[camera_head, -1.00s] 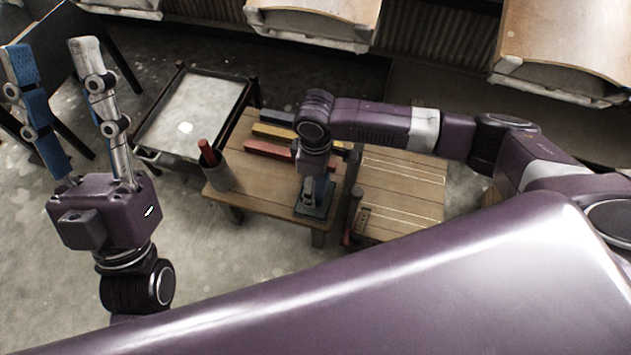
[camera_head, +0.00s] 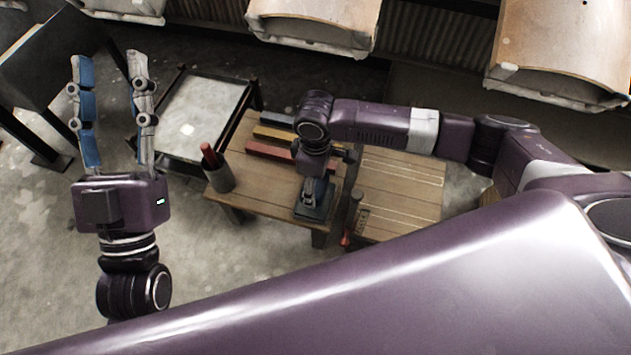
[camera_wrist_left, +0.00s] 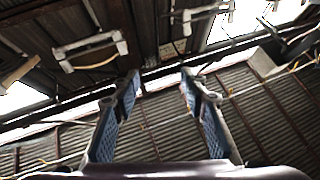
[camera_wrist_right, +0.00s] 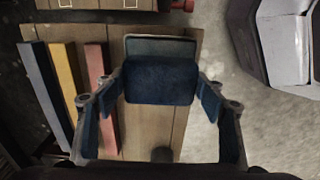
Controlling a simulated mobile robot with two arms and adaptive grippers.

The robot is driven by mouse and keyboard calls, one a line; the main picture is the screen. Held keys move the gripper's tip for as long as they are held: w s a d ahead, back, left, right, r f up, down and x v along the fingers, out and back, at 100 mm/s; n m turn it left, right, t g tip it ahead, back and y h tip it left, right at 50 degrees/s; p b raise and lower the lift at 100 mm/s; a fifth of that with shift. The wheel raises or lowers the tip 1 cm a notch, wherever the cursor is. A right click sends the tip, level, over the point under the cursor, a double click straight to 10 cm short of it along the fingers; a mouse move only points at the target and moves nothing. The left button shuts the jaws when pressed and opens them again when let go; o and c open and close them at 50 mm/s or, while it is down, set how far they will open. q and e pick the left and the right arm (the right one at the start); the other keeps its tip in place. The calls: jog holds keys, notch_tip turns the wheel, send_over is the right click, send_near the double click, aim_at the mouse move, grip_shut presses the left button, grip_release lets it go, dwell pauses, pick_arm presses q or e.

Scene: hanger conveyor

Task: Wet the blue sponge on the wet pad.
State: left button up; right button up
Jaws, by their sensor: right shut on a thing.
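The blue sponge (camera_wrist_right: 160,82) sits between the fingers of my right gripper (camera_wrist_right: 160,95) in the right wrist view. The gripper is shut on it. The wet pad appears to be the dark, pale-rimmed tray (camera_wrist_right: 160,46) directly beneath the sponge; it also shows in the head view (camera_head: 309,214) at the table's front edge. I cannot tell whether the sponge presses on the pad. In the head view my right gripper (camera_head: 316,192) points down over the pad and mostly hides the sponge. My left gripper (camera_head: 108,62) is open, empty and raised, fingers up, away from the table.
The wooden table (camera_head: 262,182) holds a grey cup (camera_head: 218,178) with a red-handled item, and blue (camera_head: 277,118), yellow (camera_head: 272,133) and red bars (camera_head: 268,151). A slatted wooden surface (camera_head: 405,190) adjoins at right. A pale-topped stand (camera_head: 195,112) is behind left.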

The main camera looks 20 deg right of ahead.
jog(key=shift+r+p, duration=0.65)
jog(key=shift+p, duration=0.1)
jog(key=shift+r+p, duration=0.3)
jog(key=shift+p, duration=0.1)
pick_arm(q)
jog(key=w+a+f+g+y, duration=0.1)
jog(key=f+g, duration=0.7)
jog(key=f, duration=0.8)
jog(key=shift+w+y+p, duration=0.35)
jog(key=shift+w+y, duration=0.55)
jog(key=shift+w, duration=0.45)
pick_arm(e)
jog(key=shift+r, duration=0.25)
